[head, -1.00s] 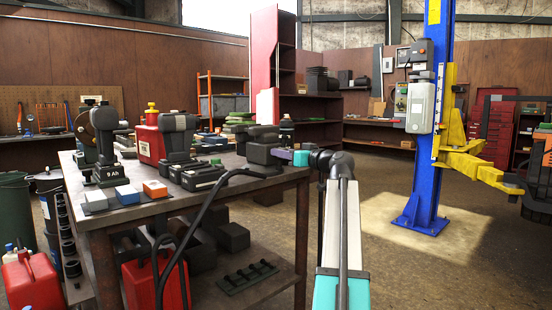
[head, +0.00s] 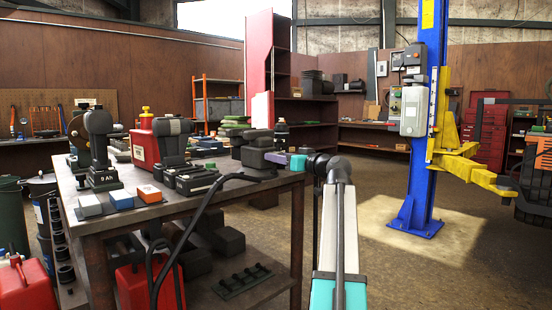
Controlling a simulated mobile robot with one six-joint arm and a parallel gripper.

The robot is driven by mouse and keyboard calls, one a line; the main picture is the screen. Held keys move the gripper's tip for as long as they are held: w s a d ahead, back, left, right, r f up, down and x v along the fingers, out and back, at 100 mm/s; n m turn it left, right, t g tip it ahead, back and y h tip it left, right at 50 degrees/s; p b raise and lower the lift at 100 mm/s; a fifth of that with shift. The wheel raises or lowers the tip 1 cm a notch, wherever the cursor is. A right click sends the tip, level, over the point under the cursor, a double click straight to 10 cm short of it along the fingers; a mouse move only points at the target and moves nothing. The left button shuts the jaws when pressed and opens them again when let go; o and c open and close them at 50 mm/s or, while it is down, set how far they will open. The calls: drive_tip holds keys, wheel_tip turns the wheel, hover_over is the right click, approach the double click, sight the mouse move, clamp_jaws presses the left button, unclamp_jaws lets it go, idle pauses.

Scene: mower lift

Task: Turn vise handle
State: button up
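A dark vise (head: 258,152) stands at the right corner of the workbench. Its handle cannot be made out clearly against its dark body. My arm reaches up from the bottom of the head view to the bench's right edge. My gripper (head: 292,161), with a small purple part at its end, is at the right side of the vise. It is small, and its fingers are partly hidden, so I cannot tell whether it touches the handle or is open or shut.
The workbench (head: 205,207) holds a grinder (head: 99,150), a red can (head: 143,146), a dark machine (head: 172,143), and small blue and orange boxes. A black cable hangs over its front edge. A blue lift post (head: 421,130) stands to the right. Open floor lies between.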

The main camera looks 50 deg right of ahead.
drive_tip(key=s+a+p, duration=0.1)
drive_tip(key=s+p, duration=0.2)
drive_tip(key=s, duration=1)
drive_tip(key=shift+a, duration=0.2)
drive_tip(key=shift+w, duration=0.15)
